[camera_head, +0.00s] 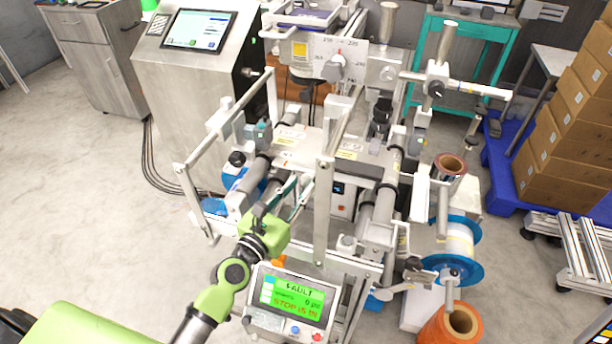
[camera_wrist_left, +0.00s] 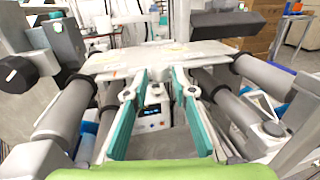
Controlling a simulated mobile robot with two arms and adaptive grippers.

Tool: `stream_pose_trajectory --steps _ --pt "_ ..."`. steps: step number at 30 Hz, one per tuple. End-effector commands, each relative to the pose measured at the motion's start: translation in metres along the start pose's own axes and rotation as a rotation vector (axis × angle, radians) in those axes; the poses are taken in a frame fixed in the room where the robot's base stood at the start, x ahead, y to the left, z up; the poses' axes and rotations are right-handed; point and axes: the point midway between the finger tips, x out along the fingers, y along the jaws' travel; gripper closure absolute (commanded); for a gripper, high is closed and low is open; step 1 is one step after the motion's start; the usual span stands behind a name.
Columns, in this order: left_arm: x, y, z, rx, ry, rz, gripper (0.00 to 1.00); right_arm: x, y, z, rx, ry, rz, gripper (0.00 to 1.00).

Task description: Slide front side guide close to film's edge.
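My left gripper (camera_head: 284,192) reaches into the front of the film machine, among its rollers. Beyond the fingertips lies a pale flat plate (camera_wrist_left: 165,58), also in the head view (camera_head: 310,148). A dark clamp block with a round knob (camera_wrist_left: 58,45) stands at the plate's left; I cannot tell whether it is the front side guide. No film edge can be made out on the plate. My right gripper is not in view.
Grey rollers (camera_wrist_left: 65,110) flank the fingers on both sides. An upright metal bar (camera_head: 323,210) stands just right of the gripper. Film reels (camera_head: 458,240) hang at the right. The floor at left is clear.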

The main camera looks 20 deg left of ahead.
Motion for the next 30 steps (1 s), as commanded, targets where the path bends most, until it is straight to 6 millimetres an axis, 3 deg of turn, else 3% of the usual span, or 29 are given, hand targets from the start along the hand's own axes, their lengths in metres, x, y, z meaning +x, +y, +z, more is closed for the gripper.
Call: stream_pose_trajectory --steps 7,18,19,21,22,30 --pt "0.031 0.0 0.0 0.0 0.0 -0.001 0.76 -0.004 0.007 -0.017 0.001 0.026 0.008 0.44" --pt "0.037 0.0 -0.001 0.001 0.001 0.0 0.76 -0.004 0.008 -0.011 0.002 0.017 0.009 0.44" --pt "0.037 0.0 -0.001 0.001 0.001 0.0 0.78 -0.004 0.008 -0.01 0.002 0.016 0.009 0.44" --pt "0.037 0.0 0.0 0.001 0.001 0.0 0.96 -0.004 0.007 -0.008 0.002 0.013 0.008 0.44" --pt "0.037 0.0 0.0 0.0 0.0 0.0 1.0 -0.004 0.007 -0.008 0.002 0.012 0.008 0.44" --pt "0.047 0.002 0.0 0.0 0.0 0.0 1.0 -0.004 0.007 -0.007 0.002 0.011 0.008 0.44"
